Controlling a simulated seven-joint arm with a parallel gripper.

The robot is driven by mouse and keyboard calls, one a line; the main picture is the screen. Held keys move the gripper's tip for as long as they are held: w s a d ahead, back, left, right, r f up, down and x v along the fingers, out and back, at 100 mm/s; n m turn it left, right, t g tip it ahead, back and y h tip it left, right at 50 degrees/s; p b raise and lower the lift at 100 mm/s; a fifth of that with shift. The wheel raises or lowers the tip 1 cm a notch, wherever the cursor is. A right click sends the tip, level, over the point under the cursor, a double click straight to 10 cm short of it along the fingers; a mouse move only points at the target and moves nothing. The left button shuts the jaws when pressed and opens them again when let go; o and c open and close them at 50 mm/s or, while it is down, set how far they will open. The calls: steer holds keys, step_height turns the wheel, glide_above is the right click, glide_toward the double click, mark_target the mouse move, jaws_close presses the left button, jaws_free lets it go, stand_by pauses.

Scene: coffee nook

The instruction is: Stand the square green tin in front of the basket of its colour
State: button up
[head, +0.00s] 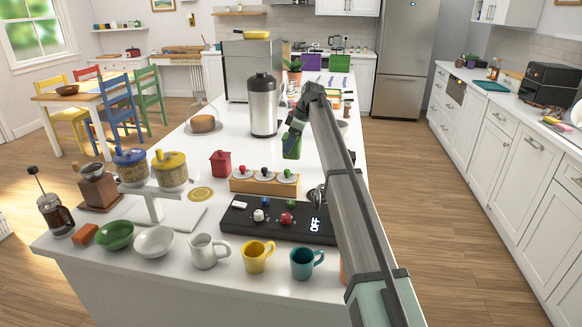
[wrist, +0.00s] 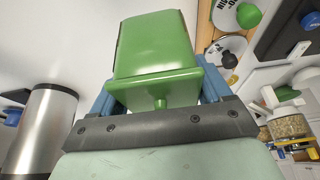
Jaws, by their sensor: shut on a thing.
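The square green tin (head: 291,148) is in my gripper (head: 294,132), above the white counter near its middle. In the wrist view, the green tin (wrist: 153,45) fills the space between the blue fingers of my gripper (wrist: 158,88), its lid and small knob facing the camera. The fingers are shut on its sides. A green basket (head: 339,62) stands at the far end of the counter, with a purple basket (head: 311,61) beside it on the left. Both baskets are small in the head view.
A steel urn (head: 263,105) stands just left of my gripper. A potted plant (head: 294,68) and small items line the counter toward the baskets.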

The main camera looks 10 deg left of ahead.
step_height(320, 180, down, 8)
steer(key=shift+f, duration=0.1)
stand_by(0.4)
steer(key=shift+f, duration=0.1)
steer(key=o, duration=1.1)
steer(key=v, duration=1.2)
steer(key=shift+d, duration=0.15)
